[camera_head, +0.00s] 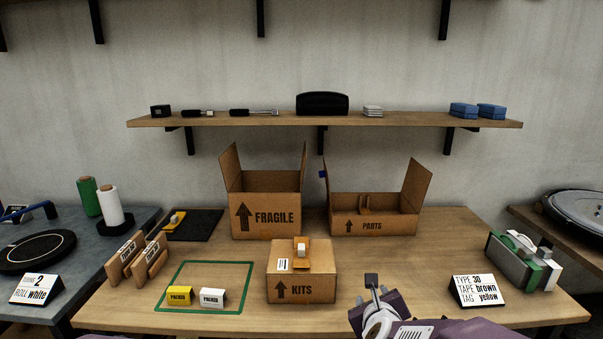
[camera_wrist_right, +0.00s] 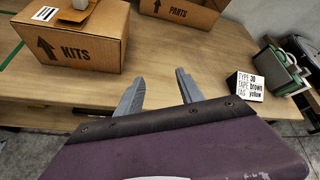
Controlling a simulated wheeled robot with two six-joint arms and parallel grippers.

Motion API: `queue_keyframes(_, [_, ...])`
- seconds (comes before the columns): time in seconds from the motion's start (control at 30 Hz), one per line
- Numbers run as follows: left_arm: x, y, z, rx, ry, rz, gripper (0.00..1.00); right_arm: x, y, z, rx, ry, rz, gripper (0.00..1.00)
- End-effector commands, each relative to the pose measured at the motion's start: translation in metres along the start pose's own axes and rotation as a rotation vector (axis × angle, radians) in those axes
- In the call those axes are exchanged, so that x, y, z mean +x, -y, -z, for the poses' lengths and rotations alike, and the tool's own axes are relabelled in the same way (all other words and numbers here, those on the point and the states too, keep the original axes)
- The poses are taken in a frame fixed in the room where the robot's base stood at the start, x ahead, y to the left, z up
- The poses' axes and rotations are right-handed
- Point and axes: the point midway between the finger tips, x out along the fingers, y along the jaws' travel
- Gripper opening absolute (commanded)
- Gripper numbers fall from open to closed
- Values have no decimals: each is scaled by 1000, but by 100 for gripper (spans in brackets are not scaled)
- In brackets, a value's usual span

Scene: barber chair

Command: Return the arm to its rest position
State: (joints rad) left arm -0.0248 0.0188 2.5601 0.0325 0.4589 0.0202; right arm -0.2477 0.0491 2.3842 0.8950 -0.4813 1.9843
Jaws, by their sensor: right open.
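My right gripper (camera_head: 374,288) is over the front of the wooden table, to the right of the KITS box. In the right wrist view its two grey fingers (camera_wrist_right: 158,92) stand apart with nothing between them. The purple right arm comes in from the bottom edge. My left gripper is not in the head view. The closed KITS box (camera_head: 301,275) stands apart from the right gripper, with a brown tape piece and a small white roll (camera_head: 301,250) on its top.
Open FRAGILE (camera_head: 265,217) and PARTS (camera_head: 372,224) boxes stand behind. A TYPE 30 sign (camera_head: 476,290) and a green-and-white tape rack (camera_head: 524,262) are on the right. Bare table surrounds the gripper.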

Motion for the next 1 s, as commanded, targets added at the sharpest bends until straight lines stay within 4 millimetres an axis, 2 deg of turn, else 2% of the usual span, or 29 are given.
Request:
queue_keyframes(0.07, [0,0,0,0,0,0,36,1,-3,28,-270,-50,-84,44])
queue_keyframes(0.13, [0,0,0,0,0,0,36,-3,-15,57,-576,-83,-202,44])
queue_keyframes(0.27, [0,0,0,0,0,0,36,-26,-43,118,-1197,-77,-495,44])
queue_keyframes(0.3, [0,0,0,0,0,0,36,-36,-51,136,-1376,-51,-592,44])
queue_keyframes(0.4, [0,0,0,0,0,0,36,-62,-68,172,-1773,57,-822,44])
queue_keyframes(0.5, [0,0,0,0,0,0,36,-86,-74,200,-2083,197,-1019,44])
queue_keyframes(0.6, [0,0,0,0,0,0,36,-104,-75,219,-2318,357,-1173,44])
queue_keyframes(0.67, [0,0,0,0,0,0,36,-110,-76,224,-2421,457,-1229,44])
queue_keyframes(0.73, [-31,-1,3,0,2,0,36,-125,-61,199,-2461,491,-1227,44])
queue_keyframes(0.87, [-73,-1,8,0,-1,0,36,-145,-43,167,-2458,489,-1225,44])
queue_keyframes(1.0, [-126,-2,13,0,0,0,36,-171,-19,128,-2457,488,-1223,44])
